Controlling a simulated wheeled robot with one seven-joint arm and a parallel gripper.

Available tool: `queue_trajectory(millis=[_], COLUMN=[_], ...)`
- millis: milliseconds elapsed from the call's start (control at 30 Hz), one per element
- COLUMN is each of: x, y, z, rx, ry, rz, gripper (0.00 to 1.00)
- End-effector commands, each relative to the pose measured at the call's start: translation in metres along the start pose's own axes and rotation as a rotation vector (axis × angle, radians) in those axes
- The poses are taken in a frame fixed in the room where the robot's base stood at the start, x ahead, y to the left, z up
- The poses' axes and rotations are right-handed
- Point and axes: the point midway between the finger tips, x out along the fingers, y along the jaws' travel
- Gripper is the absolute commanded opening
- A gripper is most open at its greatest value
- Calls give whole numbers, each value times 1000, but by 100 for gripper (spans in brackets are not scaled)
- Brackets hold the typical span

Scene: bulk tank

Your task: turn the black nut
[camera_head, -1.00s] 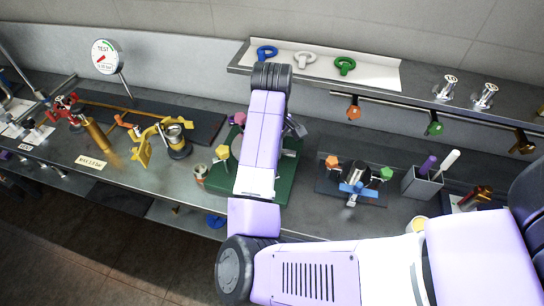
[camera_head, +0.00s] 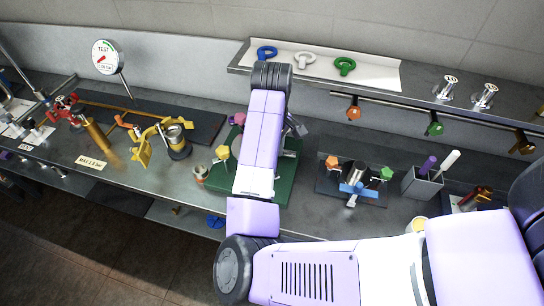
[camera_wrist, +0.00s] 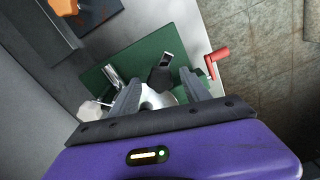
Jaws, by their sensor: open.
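A dark, blocky part (camera_wrist: 160,78) that looks like the black nut shows in the wrist view, above a round silver part (camera_wrist: 157,98). It lies between and just beyond the fingertips of my gripper (camera_wrist: 160,74). The fingers are apart, and I see nothing held. I cannot tell whether either finger touches the dark part. These parts stand on a green base plate (camera_wrist: 148,48). In the head view the green plate (camera_head: 284,182) shows on both sides of my arm, which hides the nut and my gripper.
A red handle (camera_wrist: 217,60) stands at the right of the plate in the wrist view, and a pale knob (camera_wrist: 92,111) at the left. In the head view, a yellow clamp-like fixture (camera_head: 150,143) stands left and a valve block (camera_head: 357,178) right. A shelf (camera_head: 390,85) runs behind.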

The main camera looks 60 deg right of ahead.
Motion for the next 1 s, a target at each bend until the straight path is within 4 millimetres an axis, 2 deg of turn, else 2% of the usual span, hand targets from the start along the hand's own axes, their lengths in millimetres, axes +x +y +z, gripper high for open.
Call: queue_trajectory(millis=[267,400,600,1000], x=[-28,-52,-71,-77], y=[-1,-1,0,0], z=[-2,-2,-1,0], rx=[3,2,1,0], ry=[7,7,3,1], rz=[-3,-2,-1,0], gripper=[55,55,55,55])
